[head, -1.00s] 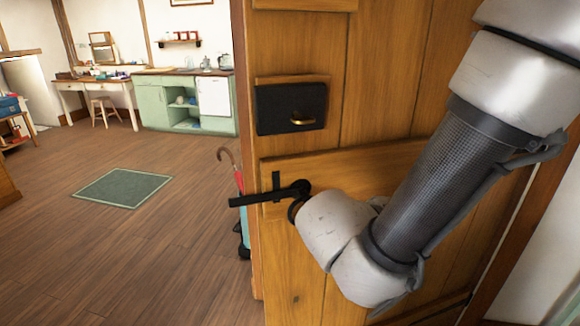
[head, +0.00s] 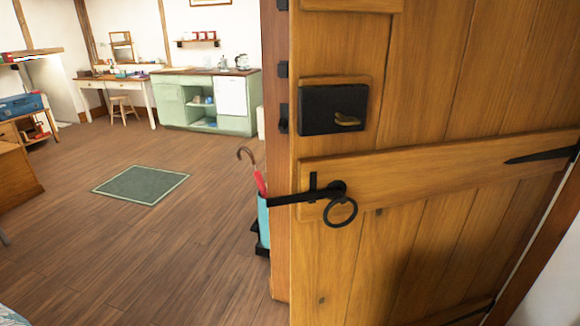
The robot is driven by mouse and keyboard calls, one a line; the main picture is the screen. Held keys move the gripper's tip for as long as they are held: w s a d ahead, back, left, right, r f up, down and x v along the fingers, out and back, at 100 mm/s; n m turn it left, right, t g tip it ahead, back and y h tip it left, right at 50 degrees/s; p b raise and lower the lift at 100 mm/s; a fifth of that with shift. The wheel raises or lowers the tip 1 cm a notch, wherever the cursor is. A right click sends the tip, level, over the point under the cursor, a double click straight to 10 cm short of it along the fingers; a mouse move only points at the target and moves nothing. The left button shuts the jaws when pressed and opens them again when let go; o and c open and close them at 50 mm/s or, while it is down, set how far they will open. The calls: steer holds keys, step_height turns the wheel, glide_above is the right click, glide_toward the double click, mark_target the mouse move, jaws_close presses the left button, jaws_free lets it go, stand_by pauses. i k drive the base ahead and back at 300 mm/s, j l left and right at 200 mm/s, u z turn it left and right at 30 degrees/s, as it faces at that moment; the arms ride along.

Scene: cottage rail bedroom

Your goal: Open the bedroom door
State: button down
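The wooden plank door (head: 430,120) stands open on the right side of the head view, its free edge toward the middle. A black ring handle (head: 341,211) hangs on it, with a black latch bar (head: 295,198) sticking out past the door's edge. Above it is a black lock box (head: 318,108) with a small brass knob (head: 347,119). A black strap hinge (head: 545,155) shows at the far right. My gripper and arm are out of view.
The doorway on the left shows open wooden floor (head: 120,240) with a green mat (head: 142,184). An umbrella stand (head: 263,222) is just behind the door's edge. A green cabinet (head: 205,105) and a desk (head: 115,85) stand along the back wall.

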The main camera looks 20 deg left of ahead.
mark_target(468, 111)
steer(key=k+j, duration=0.1)
steer(key=j, duration=0.45)
steer(key=k+j+u, duration=0.1)
steer(key=j, duration=0.5)
steer(key=k+j, duration=0.1)
steer(key=j, duration=0.45)
steer(key=k+j+u, duration=0.1)
steer(key=j, duration=0.45)
steer(key=i+l, duration=0.3)
steer(key=l, duration=0.2)
